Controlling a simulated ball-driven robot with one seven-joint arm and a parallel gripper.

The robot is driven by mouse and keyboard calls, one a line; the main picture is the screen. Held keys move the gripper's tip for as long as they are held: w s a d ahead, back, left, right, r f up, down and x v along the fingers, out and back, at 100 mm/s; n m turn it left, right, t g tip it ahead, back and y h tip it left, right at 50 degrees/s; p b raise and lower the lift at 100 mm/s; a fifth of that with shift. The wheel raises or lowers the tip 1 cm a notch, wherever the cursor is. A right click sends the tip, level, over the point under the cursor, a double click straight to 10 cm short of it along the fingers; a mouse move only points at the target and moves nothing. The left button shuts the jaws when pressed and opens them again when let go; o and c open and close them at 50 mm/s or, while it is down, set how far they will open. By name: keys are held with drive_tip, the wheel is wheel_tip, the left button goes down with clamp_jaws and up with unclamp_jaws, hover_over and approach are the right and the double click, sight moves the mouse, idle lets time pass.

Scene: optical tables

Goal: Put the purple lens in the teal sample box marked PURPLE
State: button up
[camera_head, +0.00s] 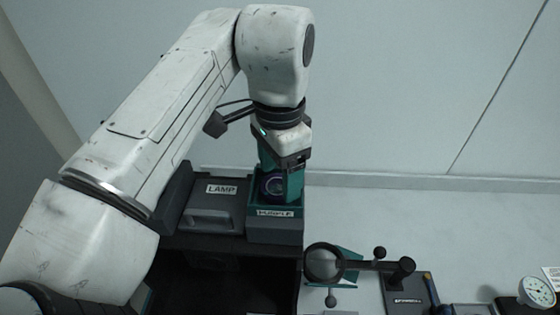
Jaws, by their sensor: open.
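The teal sample box (262,232) stands on the dark bench beside the LAMP unit, with a label on its front that seems to read PURPLE. A round dark-rimmed lens with a purple tint, the purple lens (272,188), shows upright at the top of the box. My gripper (281,180) points down right over the box and is open, with the lens at its fingertips. I cannot tell whether the lens still touches a finger. The fingers and the lens hide the inside of the box.
A grey LAMP unit (212,219) sits just left of the box. To the right, a round glass on a black arm (323,263), a dark labelled block (408,300) and a dial gauge (537,292) stand lower down. The wall behind is bare.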

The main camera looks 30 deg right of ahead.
sight(279, 186)
wheel_tip(279, 186, up, 10)
drive_tip(key=p, duration=0.1)
drive_tip(key=shift+f, duration=0.15)
